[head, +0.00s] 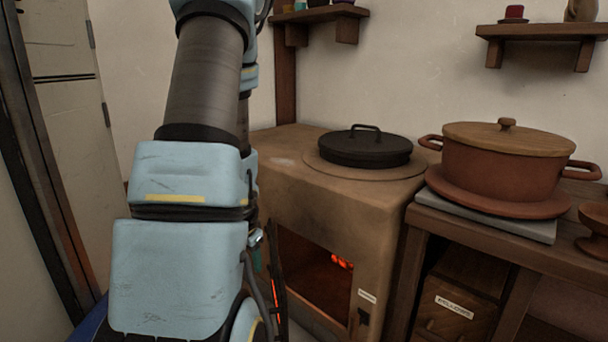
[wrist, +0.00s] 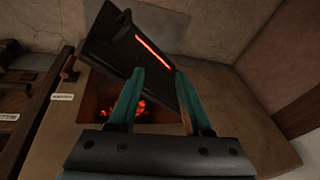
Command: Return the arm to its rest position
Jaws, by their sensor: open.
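My arm (head: 190,200) rises through the left of the head view and hides most of my gripper there. In the wrist view my gripper (wrist: 160,76) is open, its two teal fingers apart. A dark panel with a glowing orange slit (wrist: 135,45), apparently the stove's firebox door, lies tilted beyond and partly behind the fingers. I cannot tell whether they touch it. In the head view the panel (head: 276,290) shows nearly edge-on, swung out beside the firebox opening. Orange embers (head: 341,262) glow inside, also in the wrist view (wrist: 139,106).
The clay stove (head: 370,235) carries a black lidded pan (head: 366,150). To its right, a lidded clay pot (head: 505,165) stands on a wooden counter above a drawer labelled "BELLOWS" (head: 456,307). Wall shelves (head: 540,31) hang above. A pale door (head: 65,120) is at left.

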